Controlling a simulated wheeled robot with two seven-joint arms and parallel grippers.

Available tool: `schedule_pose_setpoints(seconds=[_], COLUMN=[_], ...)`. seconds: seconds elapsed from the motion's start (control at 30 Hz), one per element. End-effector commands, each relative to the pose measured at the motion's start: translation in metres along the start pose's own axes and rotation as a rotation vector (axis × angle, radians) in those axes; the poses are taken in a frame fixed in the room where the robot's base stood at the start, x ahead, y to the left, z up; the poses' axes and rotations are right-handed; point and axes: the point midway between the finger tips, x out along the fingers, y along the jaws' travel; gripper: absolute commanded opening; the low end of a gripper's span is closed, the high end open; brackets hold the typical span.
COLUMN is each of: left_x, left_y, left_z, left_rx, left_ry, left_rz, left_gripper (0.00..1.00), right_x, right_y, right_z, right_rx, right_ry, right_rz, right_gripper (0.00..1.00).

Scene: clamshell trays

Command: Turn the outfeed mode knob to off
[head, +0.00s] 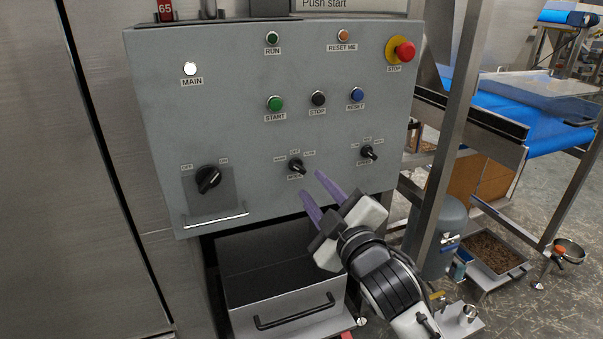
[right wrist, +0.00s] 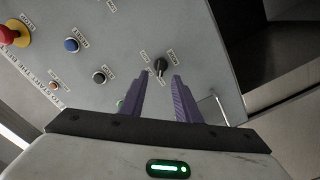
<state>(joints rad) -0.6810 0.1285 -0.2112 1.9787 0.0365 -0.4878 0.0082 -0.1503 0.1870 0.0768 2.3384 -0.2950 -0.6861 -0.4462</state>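The mode knob (head: 296,167) is a small black rotary knob low in the middle of the grey control panel. A tag below it seems to read MODE, and small position labels surround it. They are too small to read surely, and I cannot tell which one the knob points to. My right gripper (head: 313,182) is open, with its two purple fingers pointing at the panel just below and right of the knob. In the right wrist view the knob (right wrist: 160,65) shows between and just beyond the fingertips (right wrist: 162,77), apparently untouched. My left gripper is not in view.
A similar small knob (head: 369,153) sits to the right, and a larger OFF/ON switch (head: 208,179) to the left. Push buttons and a red stop button (head: 405,52) are higher up. An open drawer (head: 283,304) lies below the panel. A metal post (head: 447,130) stands at right.

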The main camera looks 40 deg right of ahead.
Motion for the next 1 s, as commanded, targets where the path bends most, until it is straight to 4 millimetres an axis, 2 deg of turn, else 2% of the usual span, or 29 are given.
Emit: schedule_pose_setpoints(seconds=[0.2, 0.4, 0.57, 0.8, 0.97, 1.0], left_x=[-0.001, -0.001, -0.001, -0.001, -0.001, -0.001], left_y=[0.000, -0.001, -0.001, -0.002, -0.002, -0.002], left_z=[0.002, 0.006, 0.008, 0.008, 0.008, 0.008], left_rx=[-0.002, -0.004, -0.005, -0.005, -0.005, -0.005], left_ry=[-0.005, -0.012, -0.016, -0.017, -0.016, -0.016], left_rz=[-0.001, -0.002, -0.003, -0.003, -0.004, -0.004], left_gripper=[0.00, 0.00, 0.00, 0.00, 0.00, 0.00], right_x=[0.043, 0.069, 0.076, 0.076, 0.076, 0.076], right_y=[0.000, -0.001, -0.001, -0.002, -0.002, -0.002], right_z=[-0.001, 0.000, 0.000, 0.000, 0.000, 0.000], right_rx=[0.002, 0.001, 0.002, 0.003, 0.003, 0.003], right_ry=[0.001, 0.000, 0.001, 0.000, 0.000, 0.000], right_rz=[0.000, -0.002, -0.002, -0.003, -0.003, -0.003], right_gripper=[0.30, 0.30, 0.30, 0.30, 0.03, 0.01])
